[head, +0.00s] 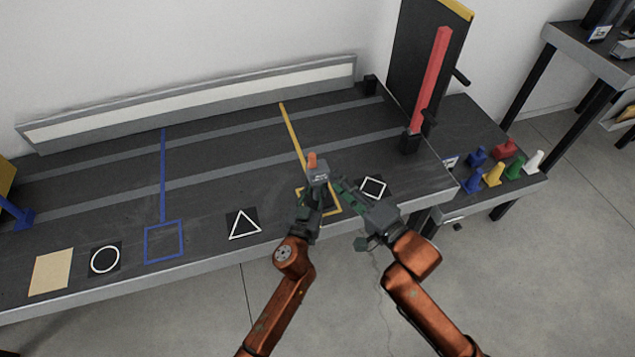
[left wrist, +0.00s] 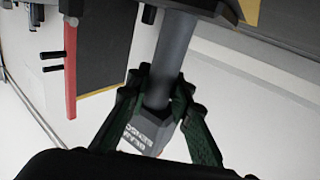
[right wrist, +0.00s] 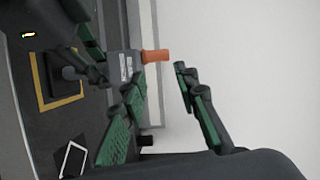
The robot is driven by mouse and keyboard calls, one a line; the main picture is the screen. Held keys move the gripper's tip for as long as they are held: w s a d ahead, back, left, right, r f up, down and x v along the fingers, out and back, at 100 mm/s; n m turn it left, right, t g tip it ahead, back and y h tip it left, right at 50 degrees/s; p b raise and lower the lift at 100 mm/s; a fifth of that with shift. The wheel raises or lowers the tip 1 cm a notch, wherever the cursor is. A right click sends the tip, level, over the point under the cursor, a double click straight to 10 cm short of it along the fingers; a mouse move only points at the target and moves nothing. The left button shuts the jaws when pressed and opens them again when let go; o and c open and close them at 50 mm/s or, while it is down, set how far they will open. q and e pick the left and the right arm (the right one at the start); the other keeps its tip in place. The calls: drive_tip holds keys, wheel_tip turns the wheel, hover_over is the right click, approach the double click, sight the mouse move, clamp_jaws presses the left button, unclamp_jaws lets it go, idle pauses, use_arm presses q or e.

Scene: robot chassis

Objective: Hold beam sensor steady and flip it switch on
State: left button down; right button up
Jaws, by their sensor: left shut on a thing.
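The beam sensor is a grey labelled box (head: 319,177) with an orange knob (head: 312,160) on top and a dark post (left wrist: 172,55) below. My left gripper (head: 309,203) is shut around the post, just under the box; its fingers (left wrist: 157,92) flank the post in the left wrist view. My right gripper (head: 349,213) is open and empty, just right of the sensor. In the right wrist view, the box (right wrist: 125,67) and orange knob (right wrist: 155,56) show beyond and between my right fingers (right wrist: 160,85), apart from them. The post is largely hidden in the head view.
The sensor stands over a yellow square (head: 333,209) near the dark table's front edge. A white diamond card (head: 373,187) lies to the right, a triangle card (head: 243,224) to the left. A red upright bar (head: 430,80) stands at the table's right end.

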drive_tip(key=shift+a+f+n, duration=0.2)
drive_tip(key=shift+a+n, duration=0.1)
drive_tip(key=shift+n, duration=0.8)
drive_tip(key=c, duration=0.5)
drive_tip(key=n, duration=0.2)
drive_tip(key=a+n+h, duration=0.1)
drive_tip(key=n, duration=0.1)
drive_tip(key=shift+f, duration=0.25)
clamp_jaws()
drive_tip(key=s+a+n+t+h, duration=0.1)
drive_tip(key=a+n, duration=0.2)
drive_tip(key=n, duration=0.9)
drive_tip(key=s+a+n+t+h, duration=0.1)
drive_tip(key=a+n, duration=0.2)
drive_tip(key=n, duration=1)
drive_tip(key=shift+s+a+r+n, duration=0.15)
drive_tip(key=shift+s+a+n, duration=0.15)
drive_tip(key=shift+s+a, duration=0.1)
